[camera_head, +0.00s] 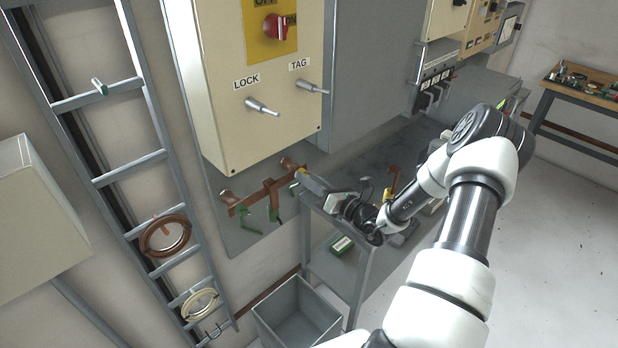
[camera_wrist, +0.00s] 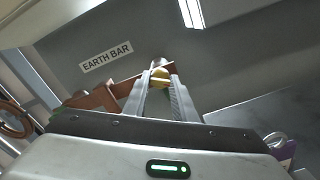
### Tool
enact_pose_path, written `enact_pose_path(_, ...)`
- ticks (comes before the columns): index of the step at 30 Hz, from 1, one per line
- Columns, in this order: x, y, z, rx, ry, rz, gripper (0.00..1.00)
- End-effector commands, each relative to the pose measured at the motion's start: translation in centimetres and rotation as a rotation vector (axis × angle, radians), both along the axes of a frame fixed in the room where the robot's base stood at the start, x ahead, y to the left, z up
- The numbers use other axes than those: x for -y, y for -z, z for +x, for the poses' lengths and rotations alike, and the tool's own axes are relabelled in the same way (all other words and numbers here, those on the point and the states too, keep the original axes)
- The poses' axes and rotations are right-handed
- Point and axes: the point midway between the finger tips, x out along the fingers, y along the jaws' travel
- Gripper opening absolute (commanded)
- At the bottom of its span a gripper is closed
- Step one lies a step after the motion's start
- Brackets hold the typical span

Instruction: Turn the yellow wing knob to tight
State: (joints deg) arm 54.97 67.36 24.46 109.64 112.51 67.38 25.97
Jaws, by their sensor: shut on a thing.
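The yellow wing knob (camera_wrist: 159,76) shows at the far end of my fingers in the wrist view, in front of the grey wall panel. My gripper (camera_wrist: 157,86) has one finger on each side of it and is shut on it. In the head view my gripper (camera_head: 300,174) reaches the right end of the copper earth bar (camera_head: 240,205), below the cream cabinet. The knob cannot be made out there, behind the fingers. Which way its wings point is too small to tell.
Green-handled clamps (camera_head: 273,213) hang from the earth bar. The cream cabinet (camera_head: 262,110) with LOCK and TAG pegs overhangs it. A grey shelf unit (camera_head: 345,262) stands to the right, a grey bin (camera_head: 298,312) below. A ladder (camera_head: 128,165) stands at the left.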

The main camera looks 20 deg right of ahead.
Motion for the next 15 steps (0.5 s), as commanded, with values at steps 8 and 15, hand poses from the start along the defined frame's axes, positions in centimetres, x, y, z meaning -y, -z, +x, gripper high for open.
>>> enact_pose_path(8,0.01,0.09,-0.05,-0.007,0.000,0.014,0.02)
enact_pose_path(15,0.02,0.09,-0.06,-0.007,0.000,0.014,0.28)
